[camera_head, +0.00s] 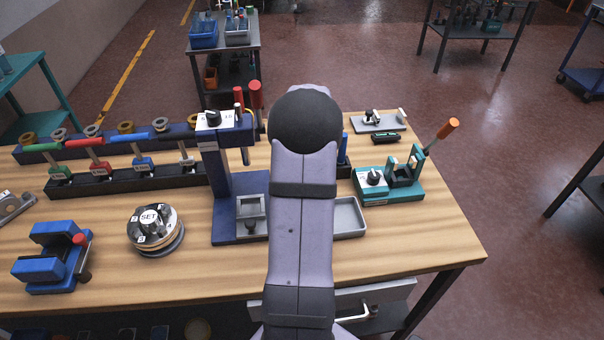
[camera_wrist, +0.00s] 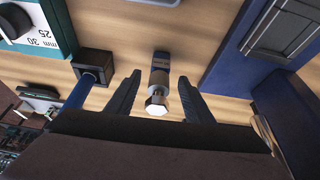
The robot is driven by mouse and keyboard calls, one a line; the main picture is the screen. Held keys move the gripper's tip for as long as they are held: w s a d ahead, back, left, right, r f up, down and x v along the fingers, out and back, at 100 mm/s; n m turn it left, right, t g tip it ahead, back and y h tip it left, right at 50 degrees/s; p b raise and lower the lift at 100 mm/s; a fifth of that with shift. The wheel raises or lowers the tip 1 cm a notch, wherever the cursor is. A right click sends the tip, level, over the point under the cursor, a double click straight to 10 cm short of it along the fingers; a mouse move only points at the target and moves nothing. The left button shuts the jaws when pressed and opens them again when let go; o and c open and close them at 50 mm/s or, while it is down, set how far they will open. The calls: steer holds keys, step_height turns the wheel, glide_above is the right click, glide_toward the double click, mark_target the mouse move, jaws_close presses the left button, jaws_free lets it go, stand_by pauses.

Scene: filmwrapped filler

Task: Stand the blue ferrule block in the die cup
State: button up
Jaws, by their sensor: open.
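The press (camera_head: 222,185) has a dark blue column and base. A grey square cup (camera_head: 252,212), which I take as the die cup, sits on its base; it also shows at upper right in the wrist view (camera_wrist: 285,28). My gripper (camera_wrist: 159,80) is open, its two fingers apart. Between them in the picture is a slim blue-grey piece (camera_wrist: 159,72) with a bright hexagonal end, possibly the ferrule block. I see no clear contact with either finger. In the head view my arm hides the gripper and this piece.
A blue rod (camera_wrist: 77,93) stands in a black socket (camera_wrist: 96,64) left of the fingers. A grey tray (camera_head: 349,218) and a teal fixture (camera_head: 388,185) are right of my arm. A tool rack (camera_head: 125,180), a SET dial (camera_head: 153,228) and a blue vise (camera_head: 50,262) are left.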

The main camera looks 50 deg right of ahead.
steer(key=shift+p+x, duration=1.05)
steer(key=shift+x, duration=1.25)
jaws_close()
